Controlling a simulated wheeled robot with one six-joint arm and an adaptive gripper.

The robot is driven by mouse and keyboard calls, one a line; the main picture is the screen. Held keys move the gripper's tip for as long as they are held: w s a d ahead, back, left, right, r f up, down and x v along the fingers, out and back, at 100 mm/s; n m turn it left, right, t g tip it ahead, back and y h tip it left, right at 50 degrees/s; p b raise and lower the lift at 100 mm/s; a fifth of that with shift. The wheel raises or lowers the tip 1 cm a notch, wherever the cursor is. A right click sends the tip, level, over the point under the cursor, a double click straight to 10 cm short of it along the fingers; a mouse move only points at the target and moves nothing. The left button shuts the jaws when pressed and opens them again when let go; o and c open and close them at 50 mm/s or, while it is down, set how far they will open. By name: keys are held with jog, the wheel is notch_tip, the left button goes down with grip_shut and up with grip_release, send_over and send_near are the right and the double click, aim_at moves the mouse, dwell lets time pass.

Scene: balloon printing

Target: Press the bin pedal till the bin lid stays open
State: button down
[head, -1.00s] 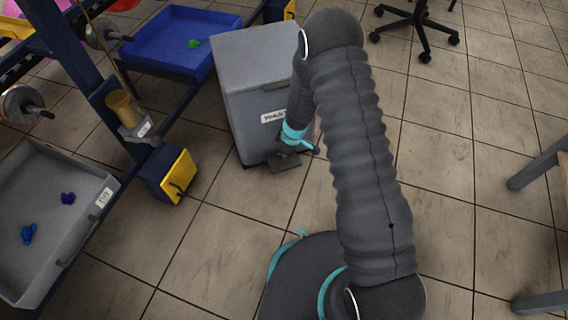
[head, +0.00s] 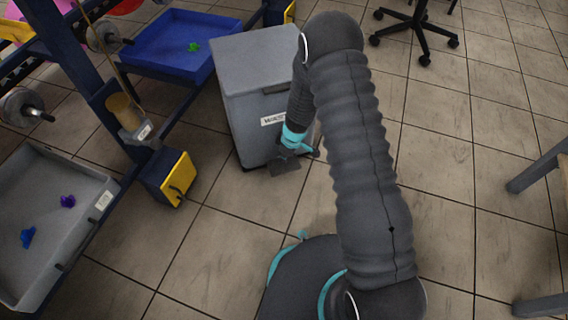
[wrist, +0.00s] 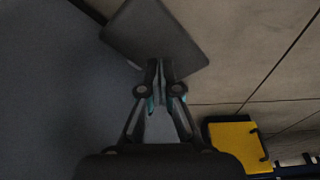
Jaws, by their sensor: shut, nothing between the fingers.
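The grey bin (head: 245,110) with a white label stands on the floor left of my arm. Its lid (head: 255,55) looks shut. The dark flat pedal plate (head: 284,168) sticks out at the foot of the bin's front. My gripper (head: 288,156) points down at the pedal, partly hidden by my wrist. In the wrist view the shut fingertips (wrist: 158,66) overlap the near edge of the pedal plate (wrist: 155,32). Nothing is held. I cannot tell whether the tips touch the plate.
A blue tray (head: 175,45) with a green scrap is behind left. A grey tray (head: 50,220) and a yellow-fronted box (head: 178,180) sit by the frame at left. A wheeled chair base (head: 418,30) stands at the back. Floor to the right is largely clear.

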aim_at(284, 165)
dwell(0.3)
jog(key=shift+f+b, duration=0.85)
jog(key=shift+f, duration=2.05)
jog(key=shift+r, duration=0.1)
jog(key=shift+r+p, duration=2.1)
jog(key=shift+r, duration=2)
